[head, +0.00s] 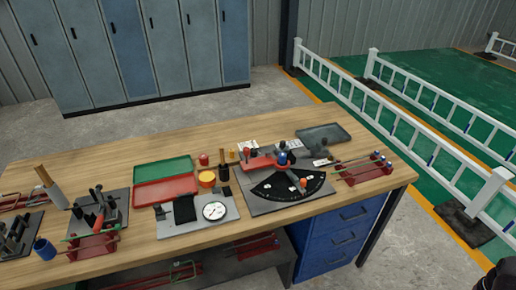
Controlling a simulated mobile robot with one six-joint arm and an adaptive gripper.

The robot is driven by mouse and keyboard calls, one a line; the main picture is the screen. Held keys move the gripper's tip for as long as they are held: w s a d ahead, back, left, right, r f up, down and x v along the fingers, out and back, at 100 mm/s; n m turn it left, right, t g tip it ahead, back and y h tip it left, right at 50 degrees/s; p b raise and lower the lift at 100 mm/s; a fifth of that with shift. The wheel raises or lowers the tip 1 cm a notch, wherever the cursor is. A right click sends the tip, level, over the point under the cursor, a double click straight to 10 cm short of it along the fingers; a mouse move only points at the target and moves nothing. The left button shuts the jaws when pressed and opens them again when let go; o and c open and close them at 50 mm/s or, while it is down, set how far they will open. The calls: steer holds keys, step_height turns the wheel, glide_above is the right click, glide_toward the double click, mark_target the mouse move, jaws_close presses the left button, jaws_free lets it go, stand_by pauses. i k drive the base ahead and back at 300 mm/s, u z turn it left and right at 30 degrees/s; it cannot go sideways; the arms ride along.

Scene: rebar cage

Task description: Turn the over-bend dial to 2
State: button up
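A round white dial face (214,211) with a dark rim sits on a grey plate (190,228) near the front middle of the workbench. Its marks and setting are too small to read, and I cannot tell whether it is the over-bend dial. To its right is a bending device with a black fan-shaped scale plate (275,192), a red arm (262,162) and a blue knob (282,158). An orange-red knob (303,182) sits on the scale plate.
The wooden workbench (110,166) also holds green (163,169) and red (166,190) trays, an orange-yellow cup (207,179), a dark grey tray (323,133) and a red rod rack (365,168). Blue drawers (340,240) stand below. White railings (410,105) run along the right.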

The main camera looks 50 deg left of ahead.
mark_target(254, 153)
steer(key=u, duration=0.3)
steer(key=i, duration=0.5)
steer(key=u, duration=1.35)
